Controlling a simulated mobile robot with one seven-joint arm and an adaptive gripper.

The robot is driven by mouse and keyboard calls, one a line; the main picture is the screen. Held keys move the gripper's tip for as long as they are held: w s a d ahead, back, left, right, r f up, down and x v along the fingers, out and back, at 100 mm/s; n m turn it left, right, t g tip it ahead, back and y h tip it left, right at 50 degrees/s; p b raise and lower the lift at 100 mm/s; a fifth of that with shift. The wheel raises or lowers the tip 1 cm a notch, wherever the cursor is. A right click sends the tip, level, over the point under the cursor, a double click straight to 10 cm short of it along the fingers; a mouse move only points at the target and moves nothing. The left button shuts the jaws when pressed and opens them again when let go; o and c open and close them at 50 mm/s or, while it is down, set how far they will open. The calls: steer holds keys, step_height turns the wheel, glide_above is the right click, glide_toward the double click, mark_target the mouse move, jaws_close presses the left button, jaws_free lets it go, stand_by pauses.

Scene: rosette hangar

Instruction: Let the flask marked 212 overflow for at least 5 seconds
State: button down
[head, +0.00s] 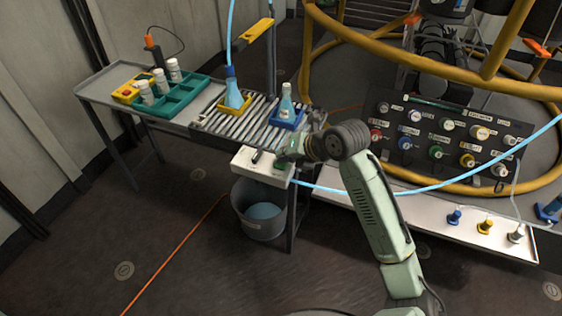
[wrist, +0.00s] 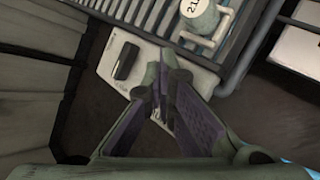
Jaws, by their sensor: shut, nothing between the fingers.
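On the slatted rack (head: 212,122), a blue flask (head: 234,95) sits in a yellow holder, with a light blue tube running down to its neck. A second flask (head: 286,108) with blue liquid stands upright in a blue holder (head: 284,122). In the wrist view a flask (wrist: 200,18) shows a label starting "21"; the last digit is unclear. My gripper (head: 284,160) is at the right end of a white box (head: 247,165) on the rack's front. In the wrist view my gripper (wrist: 162,82) is shut and empty over the box, hiding part of it. A black switch (wrist: 126,61) is beside it.
A grey bucket (head: 241,212) with blue liquid stands below the box. A green tray (head: 180,100) with white bottles is on the table's left. A knobbed panel (head: 440,135) and yellow rails are at right. An orange cable (head: 170,255) crosses the floor.

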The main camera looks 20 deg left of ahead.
steer(key=shift+r, duration=0.15)
stand_by(0.4)
steer(key=shift+r, duration=0.75)
steer(key=shift+r+p, duration=0.1)
steer(key=shift+p, duration=0.25)
step_height(320, 180, up, 5)
steer(key=shift+f+p, duration=0.1)
steer(key=shift+p, duration=0.95)
steer(key=shift+a, duration=0.15)
